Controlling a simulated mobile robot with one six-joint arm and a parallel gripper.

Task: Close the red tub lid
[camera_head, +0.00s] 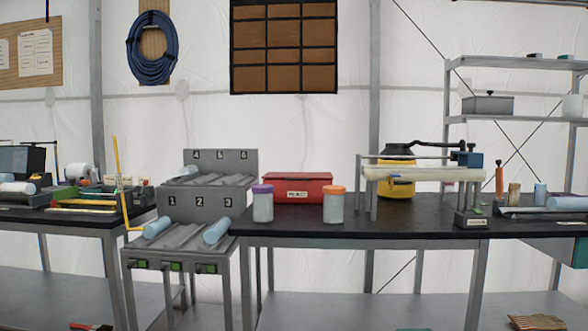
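The red tub (297,192) stands on the black-topped table, towards its back left. It has a pale label on its front. Its top looks like a flat red surface, but I cannot tell from here whether this is the lid lying shut or the open inside. A jar with a purple lid (262,204) and a jar with an orange lid (333,205) stand in front of it, near its left and right ends. My gripper is not in view.
A grey numbered rack (207,207) holding pale blue cylinders adjoins the table's left end. A long pale roller on a stand (420,173) and a yellow container (398,188) stand right of the tub. The black tabletop (300,226) has bare room between the jars.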

